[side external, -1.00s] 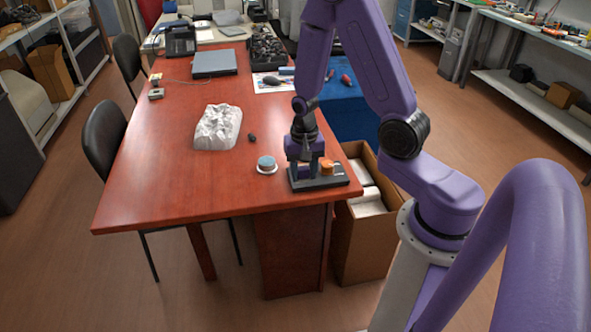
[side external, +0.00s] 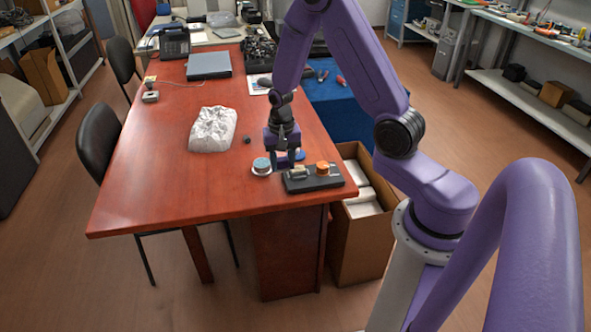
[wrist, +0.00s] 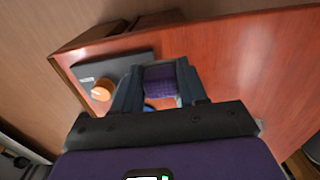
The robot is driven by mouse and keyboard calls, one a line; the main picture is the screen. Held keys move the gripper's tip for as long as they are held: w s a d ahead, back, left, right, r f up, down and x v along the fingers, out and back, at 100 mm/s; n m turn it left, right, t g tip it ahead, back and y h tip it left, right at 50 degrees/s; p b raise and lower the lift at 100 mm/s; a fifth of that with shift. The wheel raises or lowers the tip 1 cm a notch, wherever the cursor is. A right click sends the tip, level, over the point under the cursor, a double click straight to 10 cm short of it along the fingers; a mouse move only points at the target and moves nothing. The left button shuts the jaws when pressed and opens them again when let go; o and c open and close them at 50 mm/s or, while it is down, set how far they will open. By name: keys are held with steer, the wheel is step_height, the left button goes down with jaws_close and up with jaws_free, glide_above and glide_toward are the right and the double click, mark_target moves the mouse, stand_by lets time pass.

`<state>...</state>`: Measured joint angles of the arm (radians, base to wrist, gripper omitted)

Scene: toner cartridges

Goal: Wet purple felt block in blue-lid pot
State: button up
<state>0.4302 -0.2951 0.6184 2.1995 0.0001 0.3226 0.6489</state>
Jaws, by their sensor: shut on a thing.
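My gripper (side external: 284,164) is shut on the purple felt block (wrist: 159,82), which sits between the two fingers in the wrist view. In the side view the block cannot be told apart from the fingers. The gripper hangs above the table, between a small round pot with a blue-grey top (side external: 262,163) on a pale dish and a dark tray (side external: 320,183). A flat blue disc (side external: 299,155), perhaps a lid, lies just behind the gripper. A bit of blue shows below the block in the wrist view. Whether the pot is open is unclear.
The dark tray holds an orange round piece (side external: 322,168) and a small pale piece (side external: 299,173), near the table's right edge. A crumpled white bag (side external: 213,130) and a small dark object (side external: 247,141) lie left. The front left of the table (side external: 170,195) is clear.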

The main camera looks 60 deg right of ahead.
glide_above(262, 164)
steer(key=shift+f, duration=1)
steer(key=shift+f, duration=2.95)
steer(key=shift+f, duration=0.6)
step_height(262, 164, up, 7)
stand_by(1.0)
stand_by(0.4)
